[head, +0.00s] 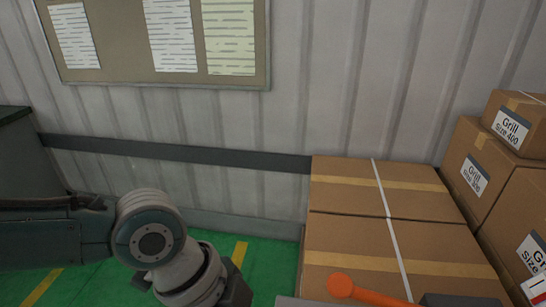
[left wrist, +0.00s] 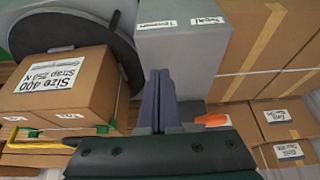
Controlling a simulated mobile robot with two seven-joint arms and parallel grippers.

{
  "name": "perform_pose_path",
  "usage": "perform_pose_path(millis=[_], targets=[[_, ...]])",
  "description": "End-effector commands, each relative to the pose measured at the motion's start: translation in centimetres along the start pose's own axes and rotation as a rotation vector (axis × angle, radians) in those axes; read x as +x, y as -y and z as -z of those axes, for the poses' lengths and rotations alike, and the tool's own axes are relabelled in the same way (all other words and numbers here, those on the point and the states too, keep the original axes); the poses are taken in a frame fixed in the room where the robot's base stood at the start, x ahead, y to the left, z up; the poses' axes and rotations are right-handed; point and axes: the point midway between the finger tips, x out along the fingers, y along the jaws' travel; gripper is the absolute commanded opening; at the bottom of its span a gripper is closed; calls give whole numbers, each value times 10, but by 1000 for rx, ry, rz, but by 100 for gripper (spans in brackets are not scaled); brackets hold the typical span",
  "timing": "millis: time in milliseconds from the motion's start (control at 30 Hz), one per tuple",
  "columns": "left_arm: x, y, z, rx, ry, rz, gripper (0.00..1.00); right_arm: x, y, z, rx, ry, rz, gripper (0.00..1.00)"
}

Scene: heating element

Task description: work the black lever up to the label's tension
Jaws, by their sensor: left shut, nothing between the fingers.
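My left gripper (left wrist: 159,78) is shut and empty in the left wrist view, its fingers in front of a grey block. In the head view my left arm (head: 165,250) comes in from the left and its hand is cut off by the bottom edge. A box label (left wrist: 66,70) reads "Size 400", "Strap 250 N". An orange handle (head: 350,288) shows at the bottom of the head view, and an orange part (left wrist: 212,120) lies right of the fingers. A black piece (head: 447,300) is mostly cut off beside it; I cannot tell whether it is the black lever. My right gripper is out of view.
The grey block (left wrist: 185,60) carries two small labels, one apparently "Tensioner". A large dark disc (left wrist: 75,25) stands behind the labelled box (left wrist: 85,100). Strapped cartons (head: 345,235) and stacked "Grill" boxes (head: 480,165) fill the right. Green floor (head: 75,290) shows at lower left.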

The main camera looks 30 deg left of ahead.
Motion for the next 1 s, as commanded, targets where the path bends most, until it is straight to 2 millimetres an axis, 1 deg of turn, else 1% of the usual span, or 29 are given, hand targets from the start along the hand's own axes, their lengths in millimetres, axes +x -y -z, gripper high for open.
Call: perform_pose_path(millis=[33,200,300,400,500,600,1000], targets=[[-16,-1,0,-1,3,1,0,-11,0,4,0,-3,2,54],[-54,0,-13,1,0,4,0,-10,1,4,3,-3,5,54],[-72,1,-18,0,-3,5,0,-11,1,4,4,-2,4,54],[-86,1,-22,-1,-3,4,0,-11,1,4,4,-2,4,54],[-95,1,-24,-1,-6,3,0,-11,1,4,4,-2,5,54],[-99,1,-25,0,-7,3,0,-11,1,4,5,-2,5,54],[-100,1,-24,0,-9,4,0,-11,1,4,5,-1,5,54]])
